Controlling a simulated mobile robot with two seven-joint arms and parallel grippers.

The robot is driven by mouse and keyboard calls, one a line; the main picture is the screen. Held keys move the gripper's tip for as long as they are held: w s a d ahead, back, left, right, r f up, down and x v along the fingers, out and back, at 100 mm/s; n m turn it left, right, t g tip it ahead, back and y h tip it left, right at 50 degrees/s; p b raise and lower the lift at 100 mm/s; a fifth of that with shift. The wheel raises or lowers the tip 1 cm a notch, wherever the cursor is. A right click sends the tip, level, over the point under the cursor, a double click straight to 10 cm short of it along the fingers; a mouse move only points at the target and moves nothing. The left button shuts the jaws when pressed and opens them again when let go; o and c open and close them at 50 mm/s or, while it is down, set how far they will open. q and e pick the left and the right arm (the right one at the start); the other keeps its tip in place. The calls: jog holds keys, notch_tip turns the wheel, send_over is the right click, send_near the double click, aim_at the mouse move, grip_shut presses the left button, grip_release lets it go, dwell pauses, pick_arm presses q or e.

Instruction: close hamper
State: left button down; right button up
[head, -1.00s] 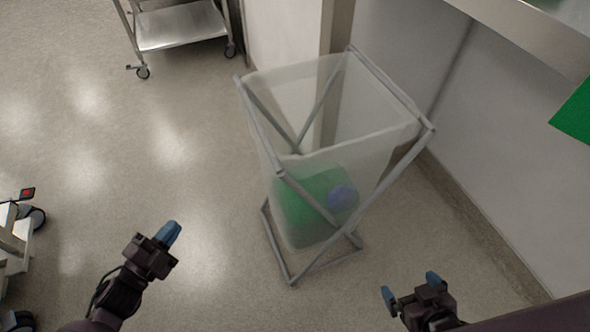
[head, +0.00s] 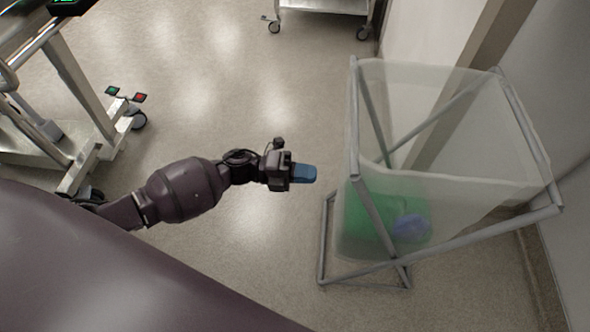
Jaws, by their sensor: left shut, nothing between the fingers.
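The hamper (head: 352,130) stands at the right in the head view. It has a grey tube frame and a clear bag hung from the top rails. The top of the bag is open. A green bundle (head: 368,220) and a small blue-purple item (head: 410,228) show through the bag near the bottom. My left gripper (head: 312,173) is shut and empty, with blue fingertips pointing right. In the picture it sits a little left of the hamper's near left tube, with a gap between them. My right gripper is not in view.
A wheeled cart (head: 95,125) stands at the left. A metal trolley (head: 325,5) stands at the top. A wall (head: 570,130) runs close along the hamper's right side.

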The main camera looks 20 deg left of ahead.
pick_arm(q)
jog(key=x, duration=0.8)
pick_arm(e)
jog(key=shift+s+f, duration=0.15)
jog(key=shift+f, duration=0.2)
pick_arm(q)
jog(key=shift+d, duration=0.1)
jog(key=shift+d, duration=0.1)
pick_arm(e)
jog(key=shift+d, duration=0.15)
